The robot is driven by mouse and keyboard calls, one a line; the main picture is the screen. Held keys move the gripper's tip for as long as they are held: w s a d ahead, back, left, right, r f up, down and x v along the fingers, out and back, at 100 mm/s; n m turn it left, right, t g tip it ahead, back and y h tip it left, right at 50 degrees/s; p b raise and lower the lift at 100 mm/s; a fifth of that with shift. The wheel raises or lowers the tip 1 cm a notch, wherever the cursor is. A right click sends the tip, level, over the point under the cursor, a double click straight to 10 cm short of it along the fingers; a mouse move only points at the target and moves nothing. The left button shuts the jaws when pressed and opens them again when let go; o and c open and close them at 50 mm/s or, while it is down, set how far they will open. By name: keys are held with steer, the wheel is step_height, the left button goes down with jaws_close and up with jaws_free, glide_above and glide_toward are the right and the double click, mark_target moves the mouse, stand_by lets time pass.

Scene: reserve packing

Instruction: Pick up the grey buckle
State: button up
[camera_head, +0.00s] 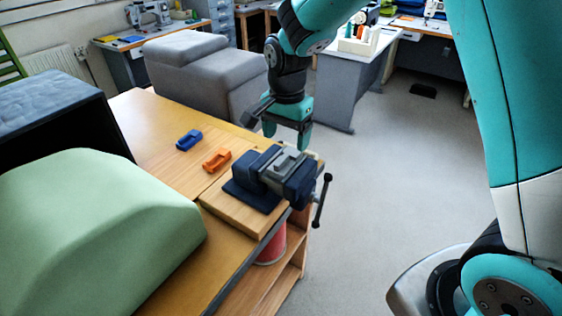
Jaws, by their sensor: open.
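The grey buckle (287,163) appears to lie on top of the dark blue vise (300,188), near its jaws. Grey buckle and vise are close in tone, so its exact outline is hard to tell. My gripper (287,134) hangs just above and behind the vise in the picture, pointing down. Its two teal fingers are apart with nothing seen between them. Whether the fingertips touch anything is not clear.
An orange buckle (217,160) and a blue buckle (189,139) lie on the wooden bench (150,118). A large green padded block (95,225) and a dark box (50,115) fill the left. The vise handle (322,200) sticks out past the bench's right edge.

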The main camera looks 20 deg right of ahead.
mark_target(286, 155)
steer(key=shift+w+f+p, duration=0.1)
steer(key=shift+f+p, duration=1.3)
steer(key=shift+f, duration=1.65)
steer(key=c, duration=1)
